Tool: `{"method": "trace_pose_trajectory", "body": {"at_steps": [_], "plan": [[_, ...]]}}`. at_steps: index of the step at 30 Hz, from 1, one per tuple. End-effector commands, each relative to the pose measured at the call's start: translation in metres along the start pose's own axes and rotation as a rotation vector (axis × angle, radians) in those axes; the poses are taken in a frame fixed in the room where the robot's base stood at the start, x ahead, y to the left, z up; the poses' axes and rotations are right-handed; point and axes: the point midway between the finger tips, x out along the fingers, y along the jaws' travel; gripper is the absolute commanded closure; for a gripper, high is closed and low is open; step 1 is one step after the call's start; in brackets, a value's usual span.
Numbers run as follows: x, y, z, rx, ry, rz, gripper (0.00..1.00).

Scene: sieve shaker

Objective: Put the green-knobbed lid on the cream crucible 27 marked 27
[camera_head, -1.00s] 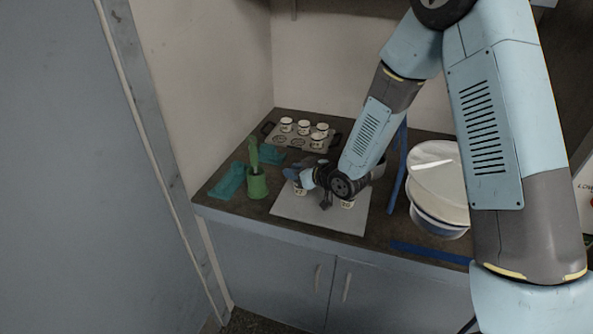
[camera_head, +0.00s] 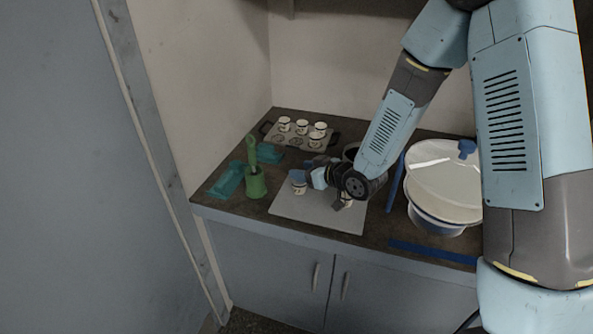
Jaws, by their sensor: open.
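A cream crucible (camera_head: 299,188) stands on the left part of a pale square mat (camera_head: 290,207). Its number is too small to read now, and a blue-grey shape covers its top. A second cream crucible (camera_head: 347,203) on the mat is mostly hidden by my gripper. My wrist hides most of the fingers. I cannot make out the green-knobbed lid or tell whether anything is between the fingers.
A tray (camera_head: 299,147) with several cream cups and round hollows stands at the back. A green holder (camera_head: 256,186) with a green-handled tool and teal pads (camera_head: 228,180) lie left. A large white bowl (camera_head: 440,185) and blue strips (camera_head: 432,252) are at right. The counter's front left is clear.

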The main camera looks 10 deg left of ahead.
Motion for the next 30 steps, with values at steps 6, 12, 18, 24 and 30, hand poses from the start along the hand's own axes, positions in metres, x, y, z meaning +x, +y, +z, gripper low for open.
{"method": "trace_pose_trajectory", "body": {"at_steps": [6,12,18,24,30], "plan": [[-0.042,0.001,0.000,0.000,0.000,0.003,0.49],[-0.065,0.001,0.000,0.000,0.000,0.002,0.49],[-0.072,0.000,0.000,0.001,0.000,0.000,0.49],[-0.074,0.004,-0.002,-0.004,-0.007,0.012,0.49],[-0.099,0.036,-0.016,-0.028,-0.088,0.126,0.49]]}}
